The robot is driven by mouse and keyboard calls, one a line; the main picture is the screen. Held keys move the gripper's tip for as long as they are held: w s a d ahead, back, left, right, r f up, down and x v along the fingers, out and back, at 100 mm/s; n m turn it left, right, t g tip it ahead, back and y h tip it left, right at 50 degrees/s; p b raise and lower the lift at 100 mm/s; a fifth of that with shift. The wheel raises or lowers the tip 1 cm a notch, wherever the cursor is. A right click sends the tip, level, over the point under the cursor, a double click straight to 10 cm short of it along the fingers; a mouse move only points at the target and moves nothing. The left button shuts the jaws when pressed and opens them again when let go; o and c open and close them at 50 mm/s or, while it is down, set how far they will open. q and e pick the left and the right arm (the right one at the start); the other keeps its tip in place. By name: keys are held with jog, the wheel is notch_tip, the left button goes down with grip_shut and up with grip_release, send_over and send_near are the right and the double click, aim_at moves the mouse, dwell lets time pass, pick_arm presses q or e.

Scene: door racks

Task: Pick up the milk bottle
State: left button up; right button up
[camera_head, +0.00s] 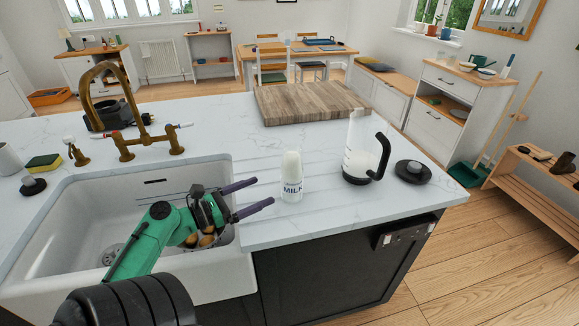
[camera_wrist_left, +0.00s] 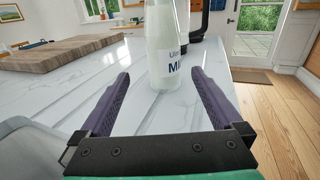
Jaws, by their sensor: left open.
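The milk bottle (camera_head: 291,177) is white with a dark MILK label and stands upright on the white marble counter, right of the sink. My left gripper (camera_head: 257,194) is open and empty, just left of the bottle and pointing toward it. In the left wrist view the bottle (camera_wrist_left: 165,52) stands ahead, between the lines of the two purple fingers (camera_wrist_left: 160,75) and just beyond their tips. Its top is cut off there. My right gripper is not in view.
A glass jug (camera_head: 358,150) with a black handle stands right behind the bottle, with a black lid (camera_head: 413,171) beside it. A wooden board (camera_head: 312,102) lies behind. The white sink (camera_head: 60,222) and brass tap (camera_head: 125,140) are at left. The counter's front edge is close.

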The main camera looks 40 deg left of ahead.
aim_at(284, 180)
pick_arm(q)
jog(key=x, duration=0.2)
jog(key=r+p+x, duration=0.1)
jog(key=x, duration=0.1)
jog(key=d+p+x, duration=0.1)
jog(key=x, duration=0.2)
jog(key=shift+s+r, duration=0.1)
jog(key=shift+r, duration=0.05)
jog(key=x, duration=0.2)
jog(key=p+x, duration=0.1)
jog(key=x, duration=0.3)
jog(key=shift+w+a+f, duration=0.2)
jog(key=shift+w+f, duration=0.15)
jog(key=shift+w, duration=0.05)
jog(key=shift+w+d+f, duration=0.1)
jog(key=shift+w+f, duration=0.05)
jog(key=c, duration=1.2)
grip_shut()
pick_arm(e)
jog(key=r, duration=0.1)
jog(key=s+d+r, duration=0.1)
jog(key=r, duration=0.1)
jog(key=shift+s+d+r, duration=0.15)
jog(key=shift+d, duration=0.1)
